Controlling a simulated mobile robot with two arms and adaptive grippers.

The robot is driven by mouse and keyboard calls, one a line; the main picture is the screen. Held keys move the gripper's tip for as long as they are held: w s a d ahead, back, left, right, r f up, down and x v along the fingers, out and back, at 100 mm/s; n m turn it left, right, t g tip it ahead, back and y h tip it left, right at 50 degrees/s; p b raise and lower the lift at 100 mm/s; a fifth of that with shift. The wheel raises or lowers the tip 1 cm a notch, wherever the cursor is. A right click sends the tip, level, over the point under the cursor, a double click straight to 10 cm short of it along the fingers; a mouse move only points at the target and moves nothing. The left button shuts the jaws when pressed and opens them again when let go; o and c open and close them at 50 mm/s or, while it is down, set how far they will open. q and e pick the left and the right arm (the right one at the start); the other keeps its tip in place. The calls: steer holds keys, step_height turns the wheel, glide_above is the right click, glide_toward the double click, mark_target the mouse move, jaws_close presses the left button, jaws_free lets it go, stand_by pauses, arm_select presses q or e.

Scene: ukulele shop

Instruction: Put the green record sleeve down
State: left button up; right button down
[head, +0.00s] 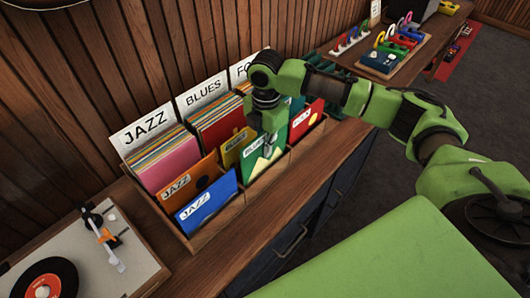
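The green record sleeve (257,167), with a pale zigzag design and a label that seems to read BLUES, stands tilted at the front of the crate's middle section. My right gripper (268,146) points down at its top edge and appears shut on it, covering part of the sleeve. Whether its lower edge touches the crate floor is hidden. The wooden record crate (215,232) has sections with JAZZ, BLUES and a partly covered third divider card. My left gripper is not in view.
A blue JAZZ sleeve (208,206) and an orange one (188,183) stand left; a yellow sleeve (236,148) is behind the green one. A turntable (118,253) is at lower left. A colourful display board (392,58) is at the back right. My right arm crosses over the counter.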

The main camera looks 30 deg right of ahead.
mark_target(265, 138)
step_height(265, 138, down, 2)
steer(key=shift+w+f, duration=0.1)
steer(key=shift+f, duration=0.3)
steer(key=shift+f+p, duration=0.35)
steer(key=shift+f, duration=0.25)
steer(key=c, duration=2.3)
jaws_free()
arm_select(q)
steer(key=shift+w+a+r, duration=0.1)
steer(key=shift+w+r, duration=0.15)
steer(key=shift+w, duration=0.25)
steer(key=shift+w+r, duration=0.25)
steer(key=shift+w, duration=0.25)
arm_select(e)
steer(key=shift+r, duration=0.1)
step_height(265, 138, up, 12)
steer(key=b, duration=0.3)
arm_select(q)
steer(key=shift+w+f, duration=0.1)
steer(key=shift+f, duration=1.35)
arm_select(e)
steer(key=shift+r, duration=0.5)
